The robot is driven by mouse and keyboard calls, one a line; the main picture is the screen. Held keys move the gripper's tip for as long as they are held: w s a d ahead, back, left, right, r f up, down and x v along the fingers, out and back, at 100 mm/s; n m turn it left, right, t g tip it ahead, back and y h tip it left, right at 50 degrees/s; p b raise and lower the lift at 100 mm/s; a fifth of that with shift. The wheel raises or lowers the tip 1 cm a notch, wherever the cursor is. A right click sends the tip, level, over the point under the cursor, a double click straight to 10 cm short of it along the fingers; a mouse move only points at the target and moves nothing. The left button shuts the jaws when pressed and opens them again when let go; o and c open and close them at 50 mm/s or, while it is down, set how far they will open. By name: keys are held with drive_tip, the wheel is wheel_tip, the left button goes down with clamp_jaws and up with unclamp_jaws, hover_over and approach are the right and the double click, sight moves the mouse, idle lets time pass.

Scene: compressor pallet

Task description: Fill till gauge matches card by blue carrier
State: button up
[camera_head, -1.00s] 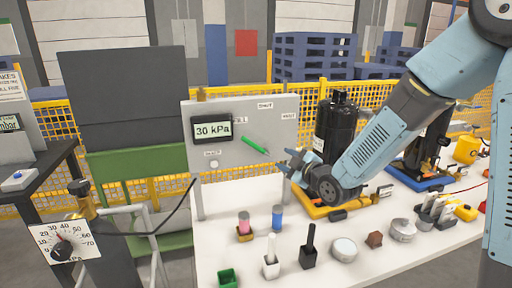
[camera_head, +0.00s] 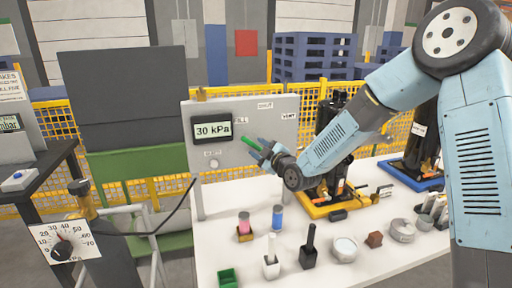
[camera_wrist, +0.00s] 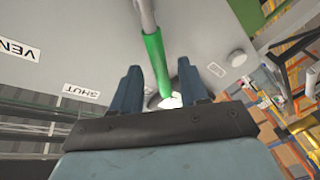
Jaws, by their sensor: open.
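A lever with a green handle (camera_head: 250,142) sits on the grey panel (camera_head: 225,170), below labels reading SHUT (camera_head: 265,105) and VENT (camera_head: 289,115). My gripper (camera_head: 264,150) is open at the handle. In the wrist view the green handle (camera_wrist: 157,65) lies between the open fingers of my gripper (camera_wrist: 159,72); contact is unclear. The digital gauge (camera_head: 213,131) on the panel reads 30 kPa. The blue carrier (camera_head: 412,182) is at the right, with a white card (camera_head: 418,129) above it; its writing is too small to read.
A yellow carrier (camera_head: 312,208) stands beneath my arm. Pink and blue cylinders, small containers and round tins stand along the front of the white table (camera_head: 215,240). A dial marked in kPa (camera_head: 65,243) is at the lower left. My arm partly hides the carriers' black vessels.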

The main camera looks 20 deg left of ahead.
sight(256, 147)
drive_tip(key=shift+x, duration=1.65)
drive_tip(key=shift+c, duration=0.2)
clamp_jaws()
drive_tip(key=shift+d, duration=0.1)
